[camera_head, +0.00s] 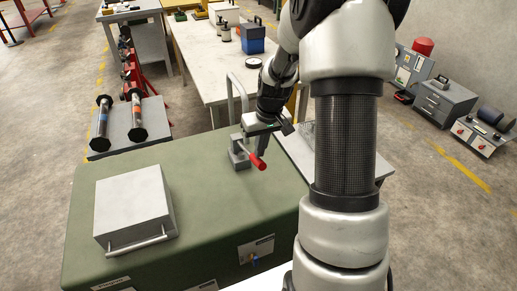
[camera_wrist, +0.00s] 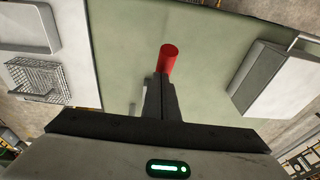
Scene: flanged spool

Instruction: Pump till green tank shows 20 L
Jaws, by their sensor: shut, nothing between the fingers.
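The green tank (camera_head: 230,215) fills the front of the head view, and its flat top also shows in the wrist view (camera_wrist: 210,40). A grey hand pump (camera_head: 238,155) stands at its back edge, with a lever ending in a red handle (camera_head: 259,163). My gripper (camera_head: 263,142) is over the lever, close to the handle. In the wrist view my shut fingers (camera_wrist: 160,90) point at the red handle (camera_wrist: 168,58), which shows just past the fingertips; I cannot tell whether they touch. I cannot read a level in litres anywhere.
A light grey box (camera_head: 135,205) with a bar handle sits on the tank's left side. A small tap (camera_head: 254,260) and label plates are on its front. Two flanged spools (camera_head: 136,117) lie on a stand behind left.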

